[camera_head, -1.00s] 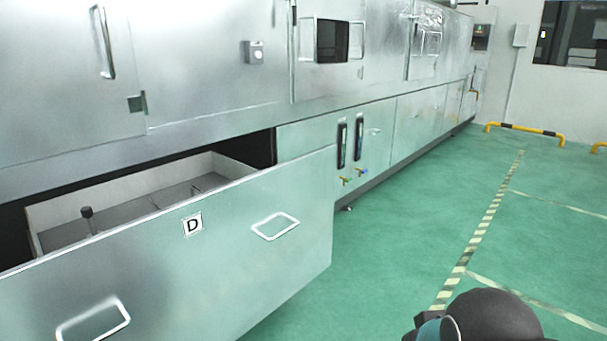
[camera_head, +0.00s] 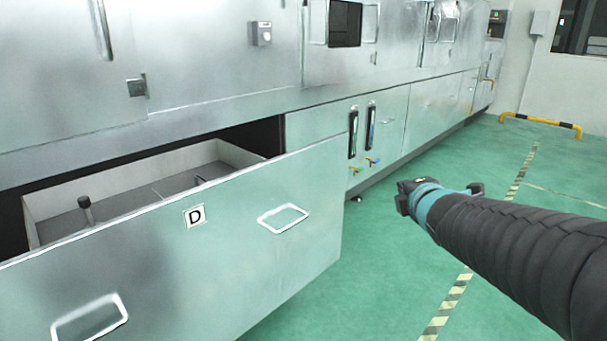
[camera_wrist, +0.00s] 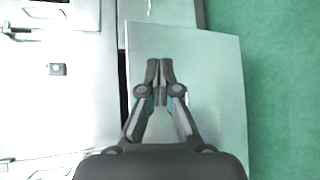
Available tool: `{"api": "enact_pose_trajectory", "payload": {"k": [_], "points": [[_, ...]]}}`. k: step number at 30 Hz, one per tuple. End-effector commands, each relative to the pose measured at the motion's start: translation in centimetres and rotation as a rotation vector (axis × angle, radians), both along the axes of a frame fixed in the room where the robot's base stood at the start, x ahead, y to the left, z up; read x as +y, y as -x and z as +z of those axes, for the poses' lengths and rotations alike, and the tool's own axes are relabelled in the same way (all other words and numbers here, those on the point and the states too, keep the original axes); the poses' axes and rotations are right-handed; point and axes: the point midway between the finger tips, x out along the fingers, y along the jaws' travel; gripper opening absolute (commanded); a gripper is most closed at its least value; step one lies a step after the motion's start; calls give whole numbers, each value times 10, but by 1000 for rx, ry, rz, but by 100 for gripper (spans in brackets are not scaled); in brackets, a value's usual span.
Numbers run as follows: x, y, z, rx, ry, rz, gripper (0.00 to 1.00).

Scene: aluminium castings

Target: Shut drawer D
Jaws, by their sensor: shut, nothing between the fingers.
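Drawer D (camera_head: 240,235) is pulled well out of the long metal machine, its inside open to view from above. Its pale metal front carries a "D" label (camera_head: 195,216), a right handle (camera_head: 283,218) and a left handle (camera_head: 90,318). In the wrist view a pale panel that looks like the drawer front (camera_wrist: 215,75) lies behind my gripper (camera_wrist: 160,68). My gripper is shut and empty, its two fingers side by side. I cannot tell whether it touches the panel. In the head view my arm reaches in from the right, to the right of the drawer front.
The machine (camera_head: 200,60) runs along the left to the back. Lower closed panels with dark handles and small valves (camera_head: 372,161) stand beyond the drawer. Green floor (camera_head: 400,260) is free on the right, with a striped line (camera_head: 447,308). A yellow-black barrier (camera_head: 540,122) stands far back.

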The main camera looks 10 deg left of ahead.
Motion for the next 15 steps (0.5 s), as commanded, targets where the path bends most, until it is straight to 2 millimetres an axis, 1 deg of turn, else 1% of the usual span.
{"api": "enact_pose_trajectory", "payload": {"k": [1,3,5,6,10,12,15], "points": [[12,-21,-4,-53,128,102,0],[33,-43,-4,-151,314,248,0],[51,-58,-6,-243,465,371,0],[64,-66,-10,-307,558,448,0],[101,-80,-23,-524,810,664,0],[117,-81,-31,-632,907,750,0],[132,-80,-41,-755,1000,834,0]]}}
